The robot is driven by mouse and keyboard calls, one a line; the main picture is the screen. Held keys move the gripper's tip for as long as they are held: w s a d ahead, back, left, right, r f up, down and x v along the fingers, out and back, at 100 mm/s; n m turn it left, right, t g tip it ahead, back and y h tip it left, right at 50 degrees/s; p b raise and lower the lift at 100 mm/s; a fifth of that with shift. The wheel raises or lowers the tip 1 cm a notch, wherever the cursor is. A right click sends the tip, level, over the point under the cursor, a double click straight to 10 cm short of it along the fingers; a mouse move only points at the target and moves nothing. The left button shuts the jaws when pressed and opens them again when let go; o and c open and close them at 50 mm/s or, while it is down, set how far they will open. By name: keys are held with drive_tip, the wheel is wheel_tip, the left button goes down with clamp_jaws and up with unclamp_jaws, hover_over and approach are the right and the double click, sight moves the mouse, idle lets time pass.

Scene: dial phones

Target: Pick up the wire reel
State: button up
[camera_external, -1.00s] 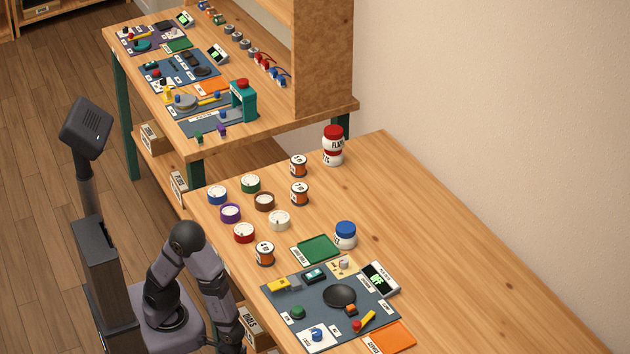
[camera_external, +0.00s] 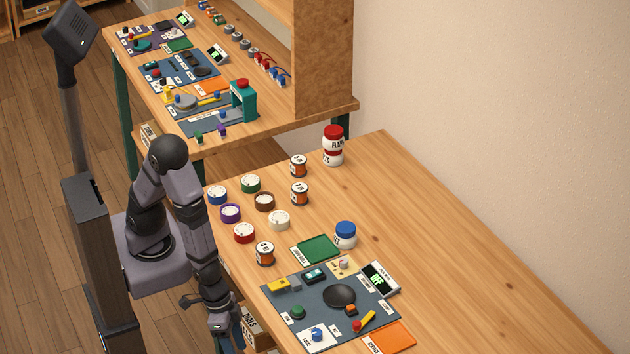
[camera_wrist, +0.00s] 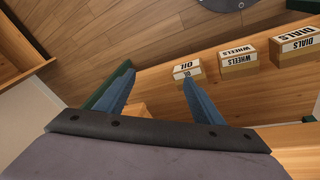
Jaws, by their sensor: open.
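Three orange-rimmed reels with white labels stand upright on the near table: a back one (camera_external: 299,166), a middle one (camera_external: 300,193) and a front one (camera_external: 265,254). Flat coloured rolls lie between them, among them a blue roll (camera_external: 217,195), a purple roll (camera_external: 230,213) and a red roll (camera_external: 244,233). I cannot read which item is the wire reel. My gripper (camera_external: 222,340) hangs low beside the table's left edge, apart from all of these. In the wrist view, my gripper (camera_wrist: 160,76) has its blue fingers spread, with nothing held.
Boxes marked oil (camera_wrist: 187,70), wheels (camera_wrist: 238,58) and dials (camera_wrist: 296,43) sit on a wooden shelf. A grey work mat (camera_external: 300,303) with parts covers the table's front. The table's right side is clear.

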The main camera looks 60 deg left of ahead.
drive_tip(key=w+r+n+p, duration=0.2)
drive_tip(key=w+r+p, duration=0.2)
drive_tip(key=r+p, duration=0.5)
drive_tip(key=w+a+r+n+t+y+p, duration=0.1)
drive_tip(key=w+a+r+p, duration=0.2)
drive_tip(key=w+a+r, duration=0.6)
drive_tip(key=a+r+n+g+y+p, duration=0.25)
drive_tip(key=a+r+p, duration=0.65)
drive_tip(key=a+r, duration=0.9)
drive_tip(key=n+b, duration=0.2)
drive_tip(key=b, duration=1.1)
hover_over(265, 247)
drive_tip(key=f, duration=1.9)
drive_tip(key=shift+s+d, duration=0.1)
drive_tip(key=shift+s, duration=0.15)
drive_tip(key=shift+w+r+n+t, duration=0.15)
drive_tip(key=shift+n+t, duration=0.1)
drive_tip(key=shift+n, duration=0.2)
drive_tip(key=shift+f+p, duration=0.7)
drive_tip(key=shift+f, duration=3.05)
